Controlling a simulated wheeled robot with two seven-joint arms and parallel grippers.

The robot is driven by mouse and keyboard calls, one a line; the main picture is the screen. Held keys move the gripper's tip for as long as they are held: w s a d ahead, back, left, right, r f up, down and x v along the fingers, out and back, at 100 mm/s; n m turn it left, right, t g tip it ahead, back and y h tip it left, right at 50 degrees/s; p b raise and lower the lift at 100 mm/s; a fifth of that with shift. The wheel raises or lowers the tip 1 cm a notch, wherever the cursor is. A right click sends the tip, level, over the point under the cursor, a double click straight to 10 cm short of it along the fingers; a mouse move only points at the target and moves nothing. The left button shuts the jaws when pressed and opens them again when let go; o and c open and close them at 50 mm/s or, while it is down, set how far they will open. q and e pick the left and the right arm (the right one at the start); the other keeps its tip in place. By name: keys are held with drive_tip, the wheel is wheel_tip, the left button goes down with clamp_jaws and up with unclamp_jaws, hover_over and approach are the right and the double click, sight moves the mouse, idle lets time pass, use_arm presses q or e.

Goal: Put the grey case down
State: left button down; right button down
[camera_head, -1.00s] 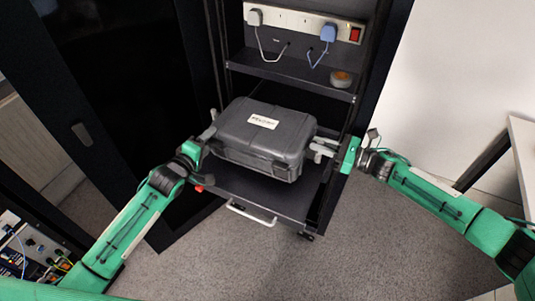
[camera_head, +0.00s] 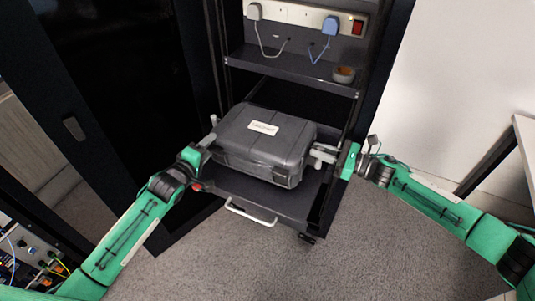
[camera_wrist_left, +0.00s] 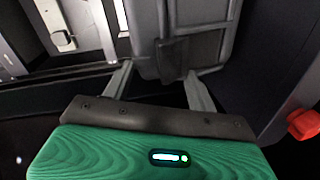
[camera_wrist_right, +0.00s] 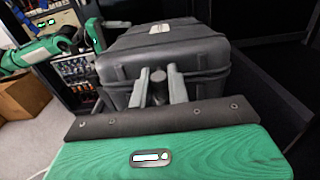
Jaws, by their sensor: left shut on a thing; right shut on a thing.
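The grey case (camera_head: 262,143) is a closed box with a white label on its lid, at the pull-out drawer (camera_head: 285,206) of the dark cabinet. My left gripper (camera_head: 207,141) is shut on its left side, and my right gripper (camera_head: 322,155) on its right side. The left wrist view shows the case's side (camera_wrist_left: 190,45) between and beyond the fingers (camera_wrist_left: 158,85). In the right wrist view the fingers (camera_wrist_right: 159,88) close around a handle part on the case (camera_wrist_right: 165,55). The case's underside is hidden, so I cannot tell whether it touches the drawer.
Above is a shelf (camera_head: 290,73) with a small round orange-topped object (camera_head: 343,74). A power strip (camera_head: 305,16) with two plugs is mounted higher. Cabinet walls stand close on both sides. The drawer has a white front handle (camera_head: 250,212); carpet lies in front.

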use_arm(q)
drive_tip(key=c, duration=0.7)
unclamp_jaws()
drive_tip(key=shift+d, duration=0.3)
use_arm(e)
drive_tip(key=c, duration=1.6)
unclamp_jaws()
drive_tip(key=shift+s+a, duration=0.2)
drive_tip(key=shift+a, duration=0.15)
use_arm(q)
drive_tip(key=shift+o, duration=1.3)
drive_tip(key=shift+s, duration=0.1)
use_arm(e)
drive_tip(key=shift+o, duration=1.3)
use_arm(q)
drive_tip(key=shift+a, duration=0.15)
use_arm(e)
drive_tip(key=shift+d, duration=0.2)
drive_tip(key=shift+w, duration=0.1)
use_arm(q)
drive_tip(key=shift+s+a, duration=0.2)
drive_tip(key=shift+s, duration=0.15)
use_arm(e)
drive_tip(key=shift+d, duration=0.15)
use_arm(q)
drive_tip(key=v, duration=1.1)
use_arm(e)
drive_tip(key=v, duration=1.2)
drive_tip(key=shift+w, duration=0.1)
